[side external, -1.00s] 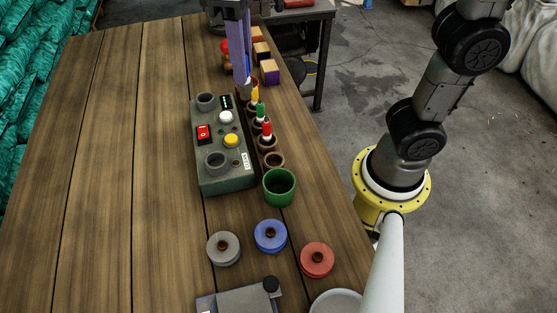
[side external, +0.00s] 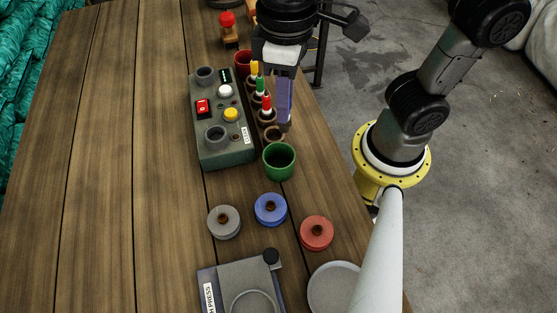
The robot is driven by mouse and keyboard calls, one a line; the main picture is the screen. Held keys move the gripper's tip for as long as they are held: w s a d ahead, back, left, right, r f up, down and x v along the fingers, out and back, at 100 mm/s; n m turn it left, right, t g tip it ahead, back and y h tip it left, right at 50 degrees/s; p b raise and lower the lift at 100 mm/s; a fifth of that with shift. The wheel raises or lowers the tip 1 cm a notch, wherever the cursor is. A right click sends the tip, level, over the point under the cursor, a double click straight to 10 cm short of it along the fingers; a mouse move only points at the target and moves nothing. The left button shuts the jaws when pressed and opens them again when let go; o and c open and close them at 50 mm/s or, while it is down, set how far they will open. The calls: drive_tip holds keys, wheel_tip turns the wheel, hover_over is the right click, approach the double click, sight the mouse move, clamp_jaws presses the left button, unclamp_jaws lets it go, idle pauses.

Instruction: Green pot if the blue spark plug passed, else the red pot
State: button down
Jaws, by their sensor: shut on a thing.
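My gripper (side external: 285,122) points down above the rear-right part of the bench, by the row of small brown holders. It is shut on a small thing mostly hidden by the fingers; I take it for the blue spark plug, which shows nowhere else. Yellow (side external: 254,69), green (side external: 260,87) and red (side external: 266,103) spark plugs stand upright in holders. The front holder (side external: 273,134) looks empty, close to my fingertips. The green pot (side external: 279,163) stands in front of that row, and the red pot (side external: 242,60) at its back end.
Grey (side external: 224,224), blue (side external: 270,210) and red (side external: 317,234) round pieces lie in front. A press (side external: 234,277) and a pale round dish (side external: 337,291) are nearest. A red-topped figure (side external: 228,22) stands at the back. The left bench is clear.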

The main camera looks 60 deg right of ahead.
drive_tip(key=shift+f, duration=1.5)
drive_tip(key=c, duration=0.7)
unclamp_jaws()
drive_tip(key=shift+r, duration=0.1)
wheel_tip(320, 180, up, 14)
drive_tip(key=shift+f, duration=0.15)
